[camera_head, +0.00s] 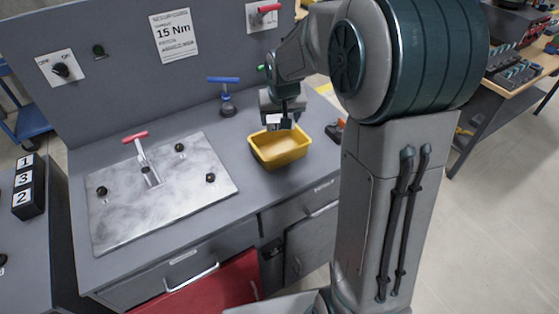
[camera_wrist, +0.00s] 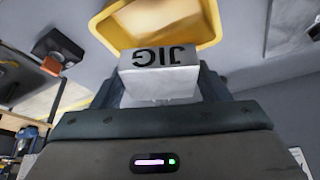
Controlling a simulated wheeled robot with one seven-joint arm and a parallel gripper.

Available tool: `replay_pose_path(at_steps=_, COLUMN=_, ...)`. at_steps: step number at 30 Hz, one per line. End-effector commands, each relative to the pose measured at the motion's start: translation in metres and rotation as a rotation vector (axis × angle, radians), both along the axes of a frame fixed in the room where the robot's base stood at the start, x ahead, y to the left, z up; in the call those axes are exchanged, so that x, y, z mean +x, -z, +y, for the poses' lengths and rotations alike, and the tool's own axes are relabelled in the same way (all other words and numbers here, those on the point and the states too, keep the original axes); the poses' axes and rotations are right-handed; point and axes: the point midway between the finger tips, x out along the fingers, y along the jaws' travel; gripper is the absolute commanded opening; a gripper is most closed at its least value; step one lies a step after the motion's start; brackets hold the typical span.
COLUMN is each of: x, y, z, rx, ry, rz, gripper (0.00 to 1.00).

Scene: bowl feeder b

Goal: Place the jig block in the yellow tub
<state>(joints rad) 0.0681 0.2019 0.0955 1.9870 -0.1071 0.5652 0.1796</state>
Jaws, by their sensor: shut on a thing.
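The jig block (camera_wrist: 158,78) is a light grey block with "JIG" in dark letters on its face. My gripper (camera_head: 284,122) is shut on it, with a finger on each side in the wrist view. In the head view the block (camera_head: 273,119) shows as a small pale patch between the fingers, above the back part of the yellow tub. The yellow tub (camera_head: 282,157) stands upright on the grey bench, and the visible part of its inside is empty. In the wrist view the tub's rim (camera_wrist: 110,37) shows behind the block. The block's exact height over the rim is hard to tell.
A blue-handled T-tool (camera_head: 225,92) stands behind and left of the tub. A metal plate (camera_head: 160,190) with black knobs and a red-handled clamp (camera_head: 142,150) lies to the left. A dark and red object (camera_head: 336,130) sits close to the tub's right side.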

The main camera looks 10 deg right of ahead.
Motion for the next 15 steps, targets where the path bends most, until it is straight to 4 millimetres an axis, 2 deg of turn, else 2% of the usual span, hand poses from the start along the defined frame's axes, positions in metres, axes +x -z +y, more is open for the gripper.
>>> replay_pose_path(at_steps=1, x=0.001, y=0.007, z=0.0, rx=0.0, ry=0.0, rz=-0.003, gripper=0.34)
replay_pose_path(at_steps=5, x=0.0, y=0.016, z=0.0, rx=0.0, ry=0.0, rz=0.001, gripper=0.34)
replay_pose_path(at_steps=12, x=0.0, y=0.057, z=0.0, rx=0.0, ry=-0.001, rz=0.003, gripper=0.34)
replay_pose_path(at_steps=15, x=0.0, y=0.068, z=0.0, rx=0.0, ry=-0.001, rz=0.001, gripper=0.34)
